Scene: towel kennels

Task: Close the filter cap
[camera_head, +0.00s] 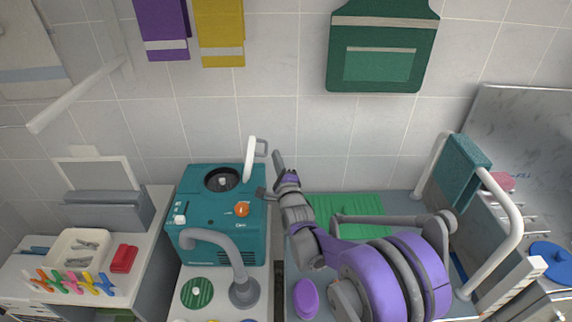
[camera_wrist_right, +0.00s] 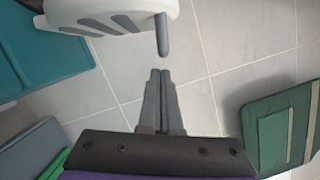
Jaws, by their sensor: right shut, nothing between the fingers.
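The teal machine (camera_head: 225,235) stands on the counter at left of centre. A round dark filter opening (camera_head: 222,181) shows uncovered in its top. The white filter cap (camera_head: 249,160) stands upright, open, at the right rear edge of the top, with a small grey handle on its right. In the right wrist view the cap (camera_wrist_right: 110,14) is at the top, its grey peg (camera_wrist_right: 162,35) just ahead of my fingertips. My right gripper (camera_head: 277,155) is shut and empty, just right of the cap; its fingers also show in the wrist view (camera_wrist_right: 160,75). A small gap separates them from the peg. My left gripper is out of view.
A grey curved spout (camera_head: 235,265) stands before the machine. A green mat (camera_head: 350,215) lies behind my right arm. A purple oval object (camera_head: 306,298) is near the front. Towels and a green apron (camera_head: 383,50) hang on the tiled wall. A white tray (camera_head: 78,245) is at left.

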